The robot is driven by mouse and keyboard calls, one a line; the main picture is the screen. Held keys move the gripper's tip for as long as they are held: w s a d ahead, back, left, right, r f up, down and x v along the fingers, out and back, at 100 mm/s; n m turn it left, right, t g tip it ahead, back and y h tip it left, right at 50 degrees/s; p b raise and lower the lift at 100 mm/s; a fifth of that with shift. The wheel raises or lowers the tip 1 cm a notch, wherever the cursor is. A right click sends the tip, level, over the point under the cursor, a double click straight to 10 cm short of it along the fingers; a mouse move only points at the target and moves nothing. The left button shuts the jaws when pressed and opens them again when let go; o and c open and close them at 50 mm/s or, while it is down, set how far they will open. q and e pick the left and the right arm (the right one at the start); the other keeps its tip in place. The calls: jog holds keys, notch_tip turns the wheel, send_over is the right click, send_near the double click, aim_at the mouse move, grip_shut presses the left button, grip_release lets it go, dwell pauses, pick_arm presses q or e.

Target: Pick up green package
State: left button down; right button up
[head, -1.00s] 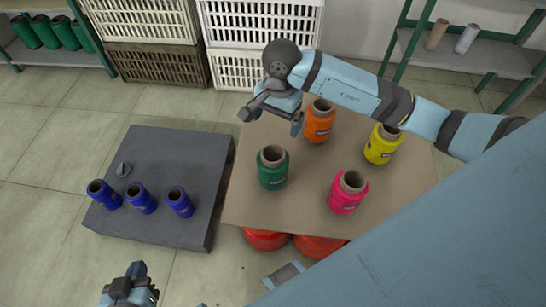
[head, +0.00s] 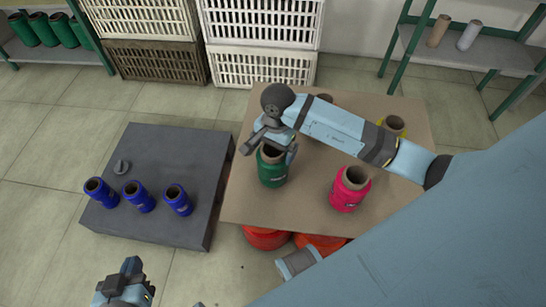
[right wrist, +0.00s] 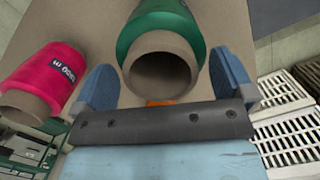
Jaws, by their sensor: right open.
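The green package (head: 273,172), a green spool of yarn with a tan core, stands upright on the left part of the brown board. It also shows in the right wrist view (right wrist: 160,25), its open core end facing the camera. My right gripper (head: 267,148) is open at the top of the green package. In the right wrist view, its two blue fingers (right wrist: 165,84) are spread, one on either side of the core end. I cannot tell whether they touch it. My left gripper (head: 125,290) is low at the bottom left, away from the package; its jaws are unclear.
A pink spool (head: 350,189) stands right of the green one. A yellow spool (head: 394,125) and an orange spool are partly hidden behind my right arm. Several blue spools (head: 138,197) stand on a grey platform (head: 160,150) to the left. White crates (head: 262,68) are behind.

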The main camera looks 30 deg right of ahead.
jog(key=c, duration=1.5)
jog(key=shift+o, duration=0.2)
jog(key=shift+r, duration=0.15)
